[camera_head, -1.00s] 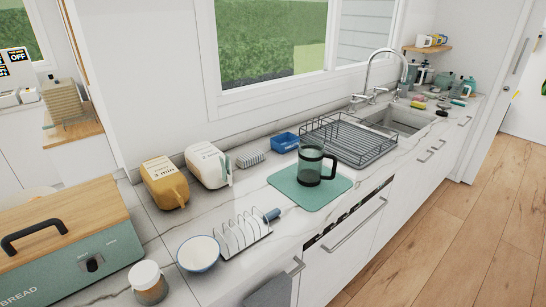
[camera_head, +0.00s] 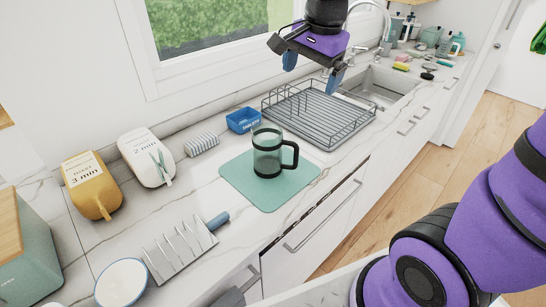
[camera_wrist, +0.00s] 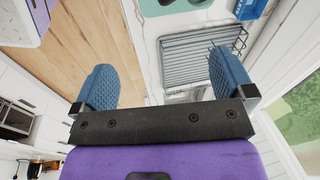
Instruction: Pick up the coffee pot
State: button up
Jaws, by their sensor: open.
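The coffee pot (camera_head: 267,158) is a dark, see-through press-type pot with a black handle on its right side. It stands upright on a green mat (camera_head: 240,182) on the marble counter. My gripper (camera_head: 313,70) is open and empty, with two blue fingers, high above the drying rack, behind and to the right of the pot and well apart from it. In the wrist view my gripper (camera_wrist: 165,75) shows nothing between its fingers but counter and rack. The mat's edge (camera_wrist: 178,8) is at the top there; the pot is not clearly seen.
A wire drying rack (camera_head: 318,115) stands behind the pot, with a small blue box (camera_head: 242,120) to its left. The mat around the pot is clear.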

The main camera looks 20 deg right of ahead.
jog(key=w+a+f+m+g, duration=0.1)
jog(key=w+a+f+m, duration=0.1)
jog(key=w+f+m, duration=0.35)
jog(key=m+g, duration=0.1)
jog(key=m, duration=0.3)
send_near(276, 153)
jog(key=w+r, duration=0.4)
notch_tip(276, 153, down, 12)
jog(key=shift+r, duration=0.2)
jog(key=c, duration=1.2)
